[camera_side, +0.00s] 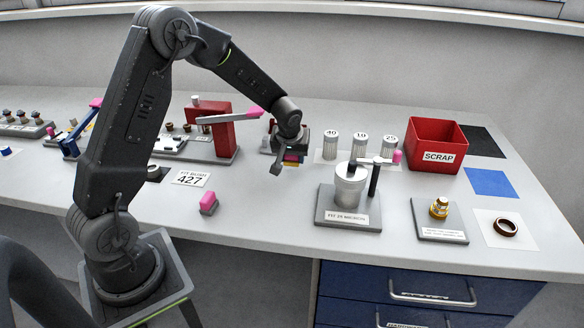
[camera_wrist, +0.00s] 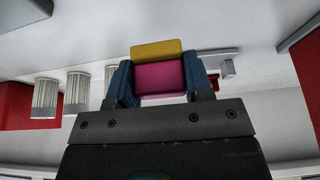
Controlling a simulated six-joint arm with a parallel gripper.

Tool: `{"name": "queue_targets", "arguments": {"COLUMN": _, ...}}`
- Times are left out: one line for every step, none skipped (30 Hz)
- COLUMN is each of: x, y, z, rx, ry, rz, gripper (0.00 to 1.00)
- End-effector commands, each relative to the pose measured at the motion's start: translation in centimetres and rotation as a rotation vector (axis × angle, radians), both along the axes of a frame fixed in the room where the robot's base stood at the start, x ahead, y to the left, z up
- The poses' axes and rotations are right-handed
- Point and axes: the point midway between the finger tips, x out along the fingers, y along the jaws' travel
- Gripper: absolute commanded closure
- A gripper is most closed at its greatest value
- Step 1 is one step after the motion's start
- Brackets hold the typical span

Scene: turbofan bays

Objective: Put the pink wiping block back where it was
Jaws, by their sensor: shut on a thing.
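My gripper (camera_side: 290,158) is shut on a block with a pink body and a yellow layer (camera_side: 291,162), held above the table behind the grey fixture. In the wrist view the pink-and-yellow block (camera_wrist: 160,76) sits between the two blue fingers of my gripper (camera_wrist: 160,82), its yellow part outermost. Part of the block is hidden by the fingers in the side view. A second small block, pink on top with a grey lower part (camera_side: 209,203), stands alone near the table's front edge, left of the fixture.
A grey fixture with a cylinder (camera_side: 350,190) and a pink-tipped lever stands front right of my gripper. A red press-like stand (camera_side: 222,135) is to the left. Labelled canisters (camera_side: 360,146) and a red SCRAP bin (camera_side: 434,146) are to the right.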

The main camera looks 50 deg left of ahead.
Motion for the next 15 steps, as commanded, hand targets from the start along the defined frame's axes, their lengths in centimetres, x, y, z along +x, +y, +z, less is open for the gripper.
{"name": "queue_targets", "arguments": {"x": 0.0, "y": 0.0, "z": -0.3, "rx": 0.000, "ry": 0.000, "rz": -0.001, "gripper": 0.79}}
{"name": "queue_targets", "arguments": {"x": 0.0, "y": 0.0, "z": -0.5, "rx": 0.000, "ry": 0.000, "rz": -0.002, "gripper": 0.79}}
{"name": "queue_targets", "arguments": {"x": 0.0, "y": 0.0, "z": -0.9, "rx": 0.001, "ry": 0.001, "rz": -0.003, "gripper": 0.79}}
{"name": "queue_targets", "arguments": {"x": 0.0, "y": 0.0, "z": -1.2, "rx": 0.000, "ry": 0.002, "rz": -0.003, "gripper": 0.79}}
{"name": "queue_targets", "arguments": {"x": -0.1, "y": -0.1, "z": -1.6, "rx": -0.001, "ry": 0.002, "rz": -0.002, "gripper": 0.79}}
{"name": "queue_targets", "arguments": {"x": 0.0, "y": -0.1, "z": -2.2, "rx": -0.001, "ry": 0.002, "rz": -0.002, "gripper": 0.79}}
{"name": "queue_targets", "arguments": {"x": 0.0, "y": -0.1, "z": -2.6, "rx": 0.000, "ry": 0.003, "rz": -0.002, "gripper": 0.79}}
{"name": "queue_targets", "arguments": {"x": 0.0, "y": -0.1, "z": -3.1, "rx": 0.000, "ry": 0.003, "rz": -0.001, "gripper": 0.79}}
{"name": "queue_targets", "arguments": {"x": 0.0, "y": -0.1, "z": -3.6, "rx": 0.000, "ry": 0.003, "rz": -0.002, "gripper": 0.79}}
{"name": "queue_targets", "arguments": {"x": 0.0, "y": -0.1, "z": -3.8, "rx": 0.000, "ry": 0.002, "rz": -0.003, "gripper": 0.79}}
{"name": "queue_targets", "arguments": {"x": 0.0, "y": -0.1, "z": -4.0, "rx": 0.000, "ry": 0.000, "rz": -0.002, "gripper": 0.79}}
{"name": "queue_targets", "arguments": {"x": 0.0, "y": -0.1, "z": -4.0, "rx": 0.000, "ry": -0.002, "rz": -0.002, "gripper": 0.79}}
{"name": "queue_targets", "arguments": {"x": 0.0, "y": 0.0, "z": -4.0, "rx": 0.000, "ry": -0.002, "rz": -0.002, "gripper": 0.79}}
{"name": "queue_targets", "arguments": {"x": 0.0, "y": 0.0, "z": -4.0, "rx": 0.000, "ry": -0.002, "rz": -0.002, "gripper": 0.79}}
{"name": "queue_targets", "arguments": {"x": 0.0, "y": 0.0, "z": -4.0, "rx": 0.000, "ry": -0.002, "rz": -0.002, "gripper": 0.79}}
